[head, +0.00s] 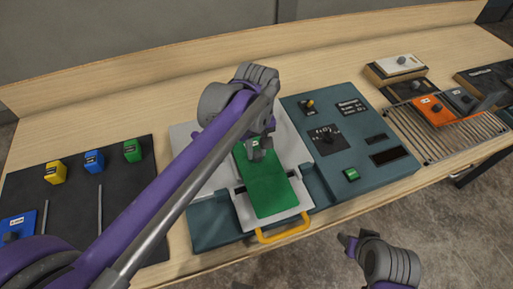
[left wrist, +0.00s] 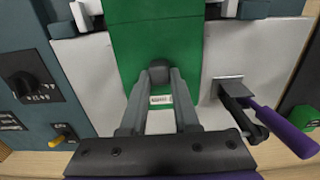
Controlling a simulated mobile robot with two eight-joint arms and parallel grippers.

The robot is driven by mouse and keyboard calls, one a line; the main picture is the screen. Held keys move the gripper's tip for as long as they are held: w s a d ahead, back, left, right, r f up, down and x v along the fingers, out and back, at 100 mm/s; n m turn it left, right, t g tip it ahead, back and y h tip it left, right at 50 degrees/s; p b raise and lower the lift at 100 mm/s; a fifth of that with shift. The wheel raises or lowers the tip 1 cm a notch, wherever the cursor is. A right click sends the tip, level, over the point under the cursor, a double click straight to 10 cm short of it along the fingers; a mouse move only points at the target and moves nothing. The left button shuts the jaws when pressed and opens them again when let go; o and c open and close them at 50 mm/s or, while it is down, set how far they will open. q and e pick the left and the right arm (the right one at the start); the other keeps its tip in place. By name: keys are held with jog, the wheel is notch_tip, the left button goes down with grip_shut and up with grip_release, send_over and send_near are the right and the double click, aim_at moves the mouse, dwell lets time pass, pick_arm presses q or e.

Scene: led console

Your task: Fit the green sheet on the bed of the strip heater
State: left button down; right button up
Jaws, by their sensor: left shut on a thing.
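The green sheet (head: 272,192) lies lengthwise over the white bed (head: 248,214) of the teal strip heater (head: 215,232). It also shows in the left wrist view (left wrist: 155,45), with a small white label under the fingers. My left gripper (head: 258,152) is over the sheet's far end and shut on its small grey grip, which the fingers (left wrist: 160,85) partly hide. I cannot tell whether the sheet rests fully flat. My right gripper (head: 347,241) is apart, in front of the bench over the floor; its jaw opening is unclear.
A yellow handle (head: 283,231) sticks out at the heater's front. The control panel (head: 345,130) with knobs and a green button (head: 351,174) is right of the bed. A wire rack (head: 445,135) with an orange piece (head: 433,110) is farther right. A dark mat (head: 120,185) with coloured blocks is left.

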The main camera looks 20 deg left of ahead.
pick_arm(q)
jog(key=shift+f+b, duration=0.4)
jog(key=shift+f, duration=0.3)
dwell(0.5)
jog(key=c, duration=0.6)
grip_release()
notch_tip(320, 180, up, 11)
jog(key=shift+f+p, duration=0.1)
jog(key=shift+p, duration=0.35)
